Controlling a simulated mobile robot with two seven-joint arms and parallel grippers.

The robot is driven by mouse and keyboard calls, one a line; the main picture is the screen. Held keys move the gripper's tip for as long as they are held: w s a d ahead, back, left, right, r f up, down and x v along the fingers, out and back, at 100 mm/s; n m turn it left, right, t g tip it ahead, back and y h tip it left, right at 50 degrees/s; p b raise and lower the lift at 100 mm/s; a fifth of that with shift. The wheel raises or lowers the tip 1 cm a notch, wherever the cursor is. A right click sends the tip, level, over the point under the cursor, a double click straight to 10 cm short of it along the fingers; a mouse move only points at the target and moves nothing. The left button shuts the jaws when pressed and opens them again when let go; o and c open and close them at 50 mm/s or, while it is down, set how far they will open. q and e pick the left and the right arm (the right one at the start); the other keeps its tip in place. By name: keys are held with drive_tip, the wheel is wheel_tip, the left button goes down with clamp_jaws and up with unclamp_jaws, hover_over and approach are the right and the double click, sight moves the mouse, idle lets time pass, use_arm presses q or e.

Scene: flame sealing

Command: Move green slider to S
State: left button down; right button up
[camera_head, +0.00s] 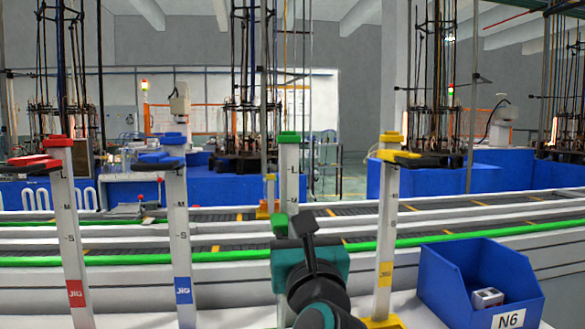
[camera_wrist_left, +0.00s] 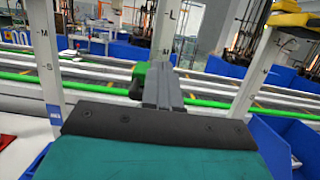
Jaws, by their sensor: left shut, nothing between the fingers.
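The green jig post (camera_head: 289,185) stands upright at the centre with a green cap on top. Its green slider (camera_head: 279,224) sits low on the post, below the M mark, about level with the S marks on the neighbouring posts. The green post's own S mark is hidden. In the left wrist view the slider (camera_wrist_left: 138,80) is just left of my fingers. My left gripper (camera_head: 298,224) is shut and empty, right beside the slider; I cannot tell whether they touch. It also shows in the left wrist view (camera_wrist_left: 163,84). My right gripper is not in view.
Red (camera_head: 68,225), blue (camera_head: 178,220) and yellow (camera_head: 388,220) jig posts stand on both sides, with their sliders high up. A blue bin (camera_head: 450,285) labelled N6 holds a small grey part at the right. A conveyor (camera_head: 480,222) runs behind the posts.

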use_arm(q)
drive_tip(key=shift+f+b, duration=0.85)
drive_tip(key=shift+f, duration=0.5)
drive_tip(key=shift+r+p, duration=0.9)
drive_tip(key=shift+p, duration=0.05)
drive_tip(key=r+v, duration=0.2)
drive_tip(key=v, duration=0.7)
drive_tip(key=shift+s, duration=0.55)
drive_tip(key=shift+d, duration=0.1)
drive_tip(key=x, duration=0.3)
drive_tip(key=f+x, duration=0.1)
drive_tip(key=x, duration=0.2)
drive_tip(key=f+x, duration=0.1)
drive_tip(key=x, duration=0.2)
drive_tip(key=shift+w+f, duration=0.15)
drive_tip(key=shift+w, duration=0.45)
